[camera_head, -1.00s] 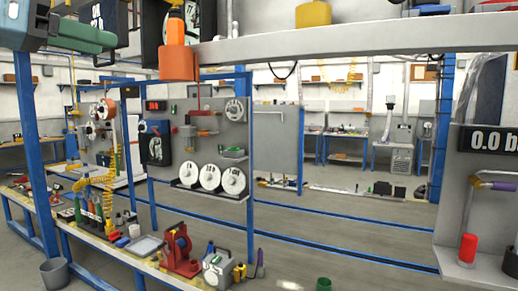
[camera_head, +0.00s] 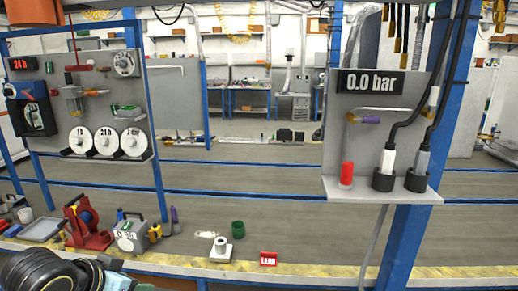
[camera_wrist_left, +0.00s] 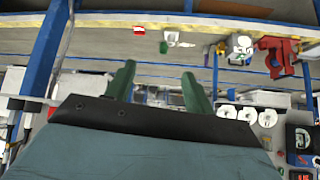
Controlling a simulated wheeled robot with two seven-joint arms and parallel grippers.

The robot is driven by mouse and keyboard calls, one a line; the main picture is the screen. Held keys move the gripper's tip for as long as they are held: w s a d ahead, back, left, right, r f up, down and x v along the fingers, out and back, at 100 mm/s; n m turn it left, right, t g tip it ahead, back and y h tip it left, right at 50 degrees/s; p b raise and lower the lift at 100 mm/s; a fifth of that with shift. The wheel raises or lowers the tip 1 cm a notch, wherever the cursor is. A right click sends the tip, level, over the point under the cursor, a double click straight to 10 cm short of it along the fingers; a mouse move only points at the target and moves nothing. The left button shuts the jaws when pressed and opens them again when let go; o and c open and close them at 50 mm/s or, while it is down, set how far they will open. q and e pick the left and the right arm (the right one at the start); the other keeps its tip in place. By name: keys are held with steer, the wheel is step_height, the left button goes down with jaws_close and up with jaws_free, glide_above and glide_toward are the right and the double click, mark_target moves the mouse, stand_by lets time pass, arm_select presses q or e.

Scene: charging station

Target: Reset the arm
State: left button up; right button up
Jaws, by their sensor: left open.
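My left gripper (camera_wrist_left: 158,70) shows in the left wrist view as two green fingers set apart on a dark mount, with nothing between them. In the head view, a dark rounded part of my own arm is at the bottom left corner, and the fingertips cannot be made out there. My right gripper is in neither view. The charging panel with a "0.0 bar" display (camera_head: 370,83) stands at the right. Two connectors with dark cables stand in black holders (camera_head: 415,181) on its shelf, beside a red cylinder (camera_head: 347,174).
A workbench edge (camera_head: 330,274) runs along the front. On it are a red machine (camera_head: 87,222), a grey device (camera_head: 130,234), a green cup (camera_head: 238,229), a white block (camera_head: 220,250) and a small red sign (camera_head: 268,259). A panel with gauges (camera_head: 97,100) stands at left.

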arm_select(q)
steer(key=s+d+f+n+g+y, duration=0.1)
steer(key=s+d+f+g, duration=0.1)
steer(key=s+f, duration=0.75)
steer(key=s+d+f+n+g+y, duration=0.1)
steer(key=s+d+f+g, duration=0.1)
steer(key=s+f, duration=0.8)
steer(key=s+f+g, duration=0.1)
steer(key=s+f, duration=0.1)
steer(key=f, duration=0.9)
steer(key=s+f+g, duration=0.1)
steer(key=s+f, duration=0.2)
steer(key=f, duration=0.8)
steer(key=s+a+f+g, duration=0.1)
steer(key=s+a+f, duration=0.2)
steer(key=s+f, duration=1.3)
steer(key=shift+s+a+m+b, duration=0.2)
steer(key=shift+m+b, duration=0.1)
steer(key=shift+b, duration=0.1)
